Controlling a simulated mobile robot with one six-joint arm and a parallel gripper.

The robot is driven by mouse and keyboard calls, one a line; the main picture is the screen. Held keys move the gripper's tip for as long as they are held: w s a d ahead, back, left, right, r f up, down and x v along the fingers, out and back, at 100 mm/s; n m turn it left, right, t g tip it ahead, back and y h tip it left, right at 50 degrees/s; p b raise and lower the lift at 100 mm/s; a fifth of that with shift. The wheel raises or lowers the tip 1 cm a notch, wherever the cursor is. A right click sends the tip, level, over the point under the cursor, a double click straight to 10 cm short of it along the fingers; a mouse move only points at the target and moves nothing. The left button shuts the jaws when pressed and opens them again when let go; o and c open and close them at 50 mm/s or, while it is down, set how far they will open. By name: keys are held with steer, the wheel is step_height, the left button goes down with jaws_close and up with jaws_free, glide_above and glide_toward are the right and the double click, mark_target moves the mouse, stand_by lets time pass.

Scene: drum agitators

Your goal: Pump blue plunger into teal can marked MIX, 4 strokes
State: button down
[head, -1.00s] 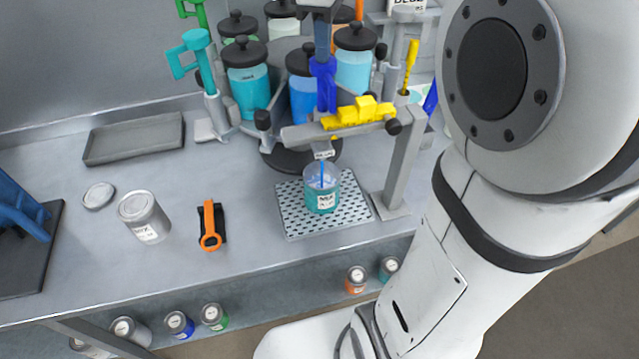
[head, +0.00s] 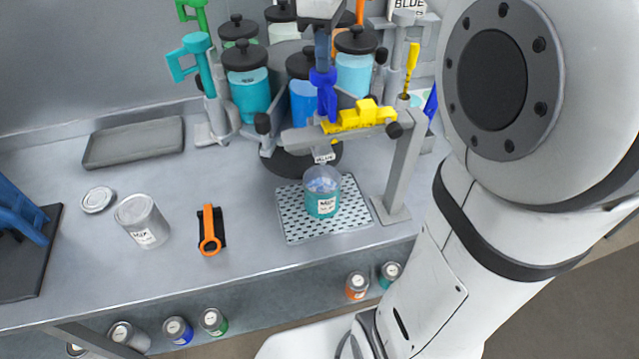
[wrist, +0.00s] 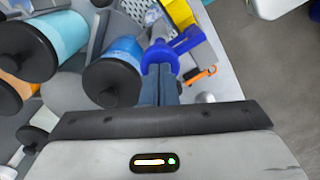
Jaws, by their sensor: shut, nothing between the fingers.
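The blue plunger (head: 325,98) stands upright at the yellow-marked dispensing arm, under my gripper (head: 321,62). My gripper is shut and empty, its fingertips at the plunger's top, seemingly touching it. In the wrist view, the shut fingers (wrist: 160,78) point at the blue plunger (wrist: 165,54). The teal can (head: 322,204) with a MIX label stands upright and open on the perforated plate (head: 297,228), below the nozzle labelled BLUE (head: 324,157). Blue-white liquid shows at the can's top.
The dispensing arm (head: 300,138) rests on a grey post (head: 400,180) right of the can. Paint jars on a carousel (head: 248,90) stand behind. A grey can (head: 143,222), a lid (head: 97,199) and an orange-handled tool (head: 210,230) lie left, with bare bench between.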

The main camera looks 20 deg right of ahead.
steer(key=shift+r+p, duration=2.2)
steer(key=shift+r, duration=0.5)
steer(key=shift+f, duration=0.1)
steer(key=shift+f+b, duration=2.2)
steer(key=shift+f, duration=0.85)
steer(key=shift+r+p, duration=2.8)
steer(key=shift+r, duration=0.35)
steer(key=shift+f, duration=0.15)
